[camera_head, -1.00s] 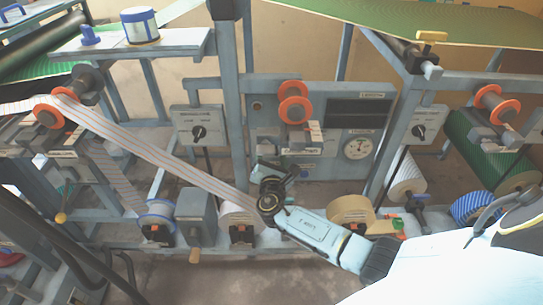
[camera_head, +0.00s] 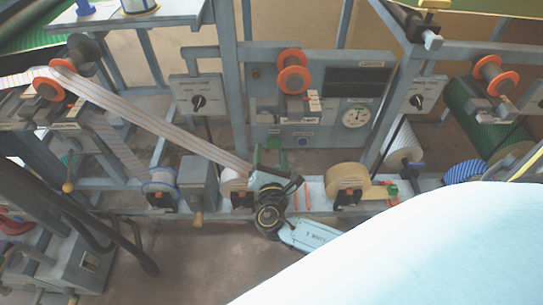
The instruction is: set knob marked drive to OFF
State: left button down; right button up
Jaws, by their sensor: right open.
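Two grey boxes with black rotary knobs show: a left knob (camera_head: 198,102) on the left post and a right knob (camera_head: 416,101) on the right post. Their labels are too small to read, so I cannot tell which is marked drive. My right gripper (camera_head: 270,163) is open and empty, in front of the lower rail below the central panel. It is below and right of the left knob, and apart from both knobs in the picture. My left gripper is not in view.
The central panel (camera_head: 265,110) carries an orange-flanged roller (camera_head: 293,72) and a round gauge (camera_head: 355,117). My pale arm covers the lower right.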

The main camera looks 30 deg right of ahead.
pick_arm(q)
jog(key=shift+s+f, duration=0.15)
pick_arm(e)
jog(key=shift+s+a, duration=0.25)
jog(key=shift+s, duration=0.15)
